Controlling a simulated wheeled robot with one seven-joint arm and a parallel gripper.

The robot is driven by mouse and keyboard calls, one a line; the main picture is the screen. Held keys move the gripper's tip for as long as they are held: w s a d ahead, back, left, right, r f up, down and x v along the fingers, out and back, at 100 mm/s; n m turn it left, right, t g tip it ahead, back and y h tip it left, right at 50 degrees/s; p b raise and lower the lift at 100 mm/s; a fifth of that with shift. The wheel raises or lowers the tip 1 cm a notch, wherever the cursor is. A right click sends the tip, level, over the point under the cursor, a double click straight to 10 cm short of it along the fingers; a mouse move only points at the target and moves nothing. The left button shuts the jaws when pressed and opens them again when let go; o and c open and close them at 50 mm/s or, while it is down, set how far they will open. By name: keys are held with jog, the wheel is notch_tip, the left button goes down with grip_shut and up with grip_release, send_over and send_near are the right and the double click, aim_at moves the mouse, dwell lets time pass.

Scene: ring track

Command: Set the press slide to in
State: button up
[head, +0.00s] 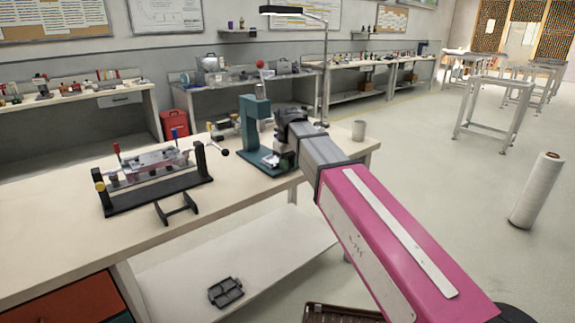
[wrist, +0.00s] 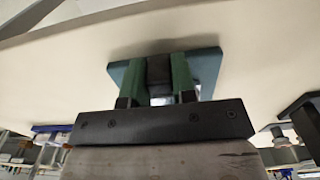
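The teal press (head: 253,125) stands on the workbench (head: 240,190), its base plate under the end of my arm. The plate also shows at the top of the wrist view (wrist: 208,68). My gripper (head: 286,150) is at the front right of the press, low by its base. In the wrist view, two green finger-like parts of my gripper (wrist: 158,85) stand on either side of a dark block (wrist: 158,69). I cannot tell whether they touch it or it lies beyond them. The press slide is not clearly visible; my gripper and arm cover that area.
A black fixture (head: 160,195) with coloured knobs stands left of the press, with a small black stand (head: 176,210) before it. A white roll (head: 537,190) stands on open floor at right.

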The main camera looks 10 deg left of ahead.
aim_at(273, 160)
jog(key=w+a, duration=0.6)
jog(key=a, duration=0.1)
grip_shut()
jog(key=o, duration=0.9)
grip_release()
